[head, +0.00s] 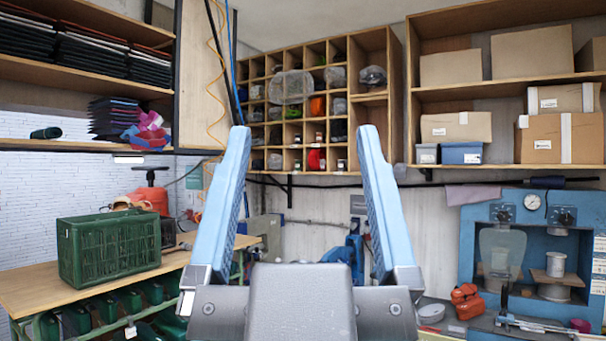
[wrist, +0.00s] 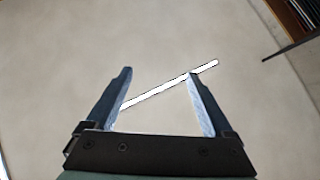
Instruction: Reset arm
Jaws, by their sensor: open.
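My gripper (head: 303,135) is raised in the middle of the head view, its two blue fingers spread wide apart with nothing between them. In the wrist view my gripper (wrist: 160,73) is also open and empty. Behind its fingers there is a pale ceiling with a bright white light strip (wrist: 170,85). My fingers touch nothing in either view.
A green crate (head: 110,245) stands on a wooden table (head: 30,287) at left. A cubbyhole shelf (head: 300,178) hangs on the back wall. Cardboard boxes (head: 530,52) fill shelves at right, above a blue machine (head: 477,240). The space around my fingers looks clear.

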